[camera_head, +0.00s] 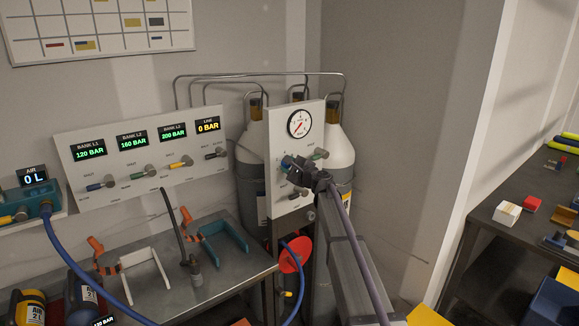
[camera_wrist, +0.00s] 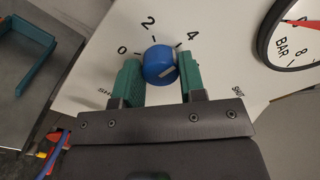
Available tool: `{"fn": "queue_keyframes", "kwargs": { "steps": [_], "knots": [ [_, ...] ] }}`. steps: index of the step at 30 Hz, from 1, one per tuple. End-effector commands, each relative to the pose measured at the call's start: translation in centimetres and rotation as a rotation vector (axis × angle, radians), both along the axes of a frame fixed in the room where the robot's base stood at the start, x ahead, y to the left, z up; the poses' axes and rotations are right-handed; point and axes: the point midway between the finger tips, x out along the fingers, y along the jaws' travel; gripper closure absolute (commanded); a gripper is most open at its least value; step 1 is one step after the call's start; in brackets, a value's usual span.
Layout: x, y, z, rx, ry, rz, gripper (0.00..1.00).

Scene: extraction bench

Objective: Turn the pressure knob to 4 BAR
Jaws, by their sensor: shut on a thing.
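The pressure knob (camera_wrist: 159,62) is a round blue knob on a white panel (camera_wrist: 110,50), with a pale mark on its face. In the head view, my gripper (camera_head: 298,168) is at the white gauge panel (camera_head: 277,140), below the round gauge (camera_head: 299,123), and the knob is largely hidden. The gauge has a red needle and also shows in the wrist view (camera_wrist: 300,45).
Gas cylinders (camera_head: 343,150) stand behind the panel. A sloped panel (camera_head: 125,180) with several displays is at left; its LINE display (camera_head: 207,126) reads 0 BAR. A metal bench (camera_head: 225,262) holds white and teal brackets. A blue hose (camera_head: 75,270) runs in front.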

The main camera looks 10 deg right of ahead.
Motion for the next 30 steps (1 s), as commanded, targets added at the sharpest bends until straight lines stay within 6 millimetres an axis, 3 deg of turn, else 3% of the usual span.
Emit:
{"fn": "queue_keyframes", "kwargs": {
  "steps": [10,11,18,26,30],
  "knots": [
    [-0.1,0.0,0.0,0.001,0.001,0.001,0.86],
    [-0.1,0.0,0.0,0.001,0.001,0.001,0.61],
    [0.0,0.0,0.0,0.001,0.000,0.000,0.38],
    [-0.1,0.0,0.0,0.001,0.000,0.000,0.37],
    [-1.4,-0.6,0.0,0.001,0.001,-0.001,0.37]
  ]
}}
